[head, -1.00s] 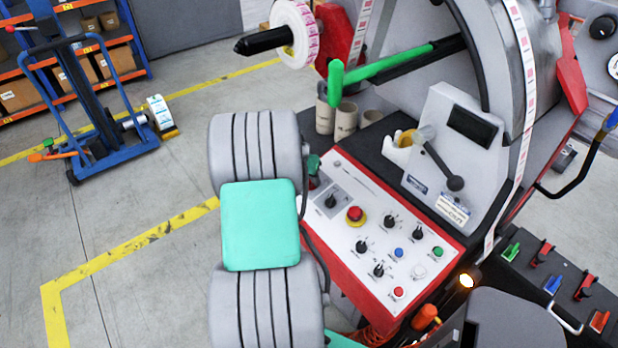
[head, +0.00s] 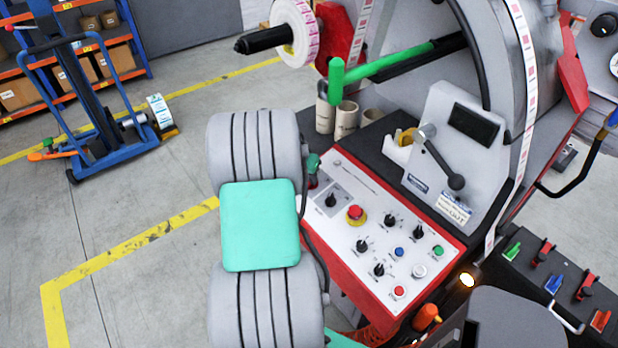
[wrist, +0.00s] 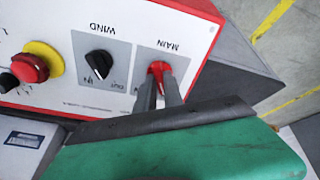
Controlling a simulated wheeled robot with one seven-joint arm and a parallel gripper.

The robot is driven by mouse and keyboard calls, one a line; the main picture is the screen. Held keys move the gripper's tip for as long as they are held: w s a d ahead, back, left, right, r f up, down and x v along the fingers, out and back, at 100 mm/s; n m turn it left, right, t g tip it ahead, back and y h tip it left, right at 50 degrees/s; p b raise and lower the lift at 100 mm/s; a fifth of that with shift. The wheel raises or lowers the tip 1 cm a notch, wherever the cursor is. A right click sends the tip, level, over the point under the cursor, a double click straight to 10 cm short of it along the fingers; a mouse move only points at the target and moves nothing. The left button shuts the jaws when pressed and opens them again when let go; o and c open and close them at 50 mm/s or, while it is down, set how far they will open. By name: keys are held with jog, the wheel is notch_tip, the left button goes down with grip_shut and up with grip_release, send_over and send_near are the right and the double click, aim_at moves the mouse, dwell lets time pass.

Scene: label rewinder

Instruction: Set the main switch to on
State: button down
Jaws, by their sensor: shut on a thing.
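The main switch (wrist: 158,69) is a red knob on a grey plate marked MAIN, upside down in the wrist view. My gripper (wrist: 160,92) has its two dark fingers close together, shut on this knob from below in that view. The fingers cover part of the knob and of the plate's lettering, so I cannot tell its setting. In the head view, my gripper (head: 313,177) is at the panel's upper left corner, mostly hidden behind my arm. A little of the red switch shows there.
The black WIND knob (wrist: 99,63) sits close beside the main switch. A red emergency stop (head: 355,213) with a yellow collar is further along the control panel (head: 377,277). A green-handled shaft (head: 337,80) and cardboard cores (head: 346,119) stand behind the panel.

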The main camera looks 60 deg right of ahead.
jog(key=shift+f, duration=0.15)
jog(key=m+b, duration=0.2)
jog(key=shift+f+b, duration=0.1)
jog(key=shift+b, duration=0.3)
jog(key=m+b, duration=0.3)
jog(key=m, duration=0.1)
jog(key=shift+g+b, duration=0.35)
jog(key=shift+g, duration=0.05)
jog(key=m+b, duration=0.3)
jog(key=shift+m+y, duration=0.3)
jog(key=shift+r+m+g+b, duration=0.2)
jog(key=shift+m+g+b, duration=0.2)
jog(key=shift+m+b, duration=0.6)
jog(key=shift+m, duration=0.3)
jog(key=shift+r, duration=0.1)
jog(key=c, duration=1.5)
grip_release()
jog(key=shift+o, duration=0.2)
jog(key=v, duration=0.7)
jog(key=shift+r+p, duration=0.4)
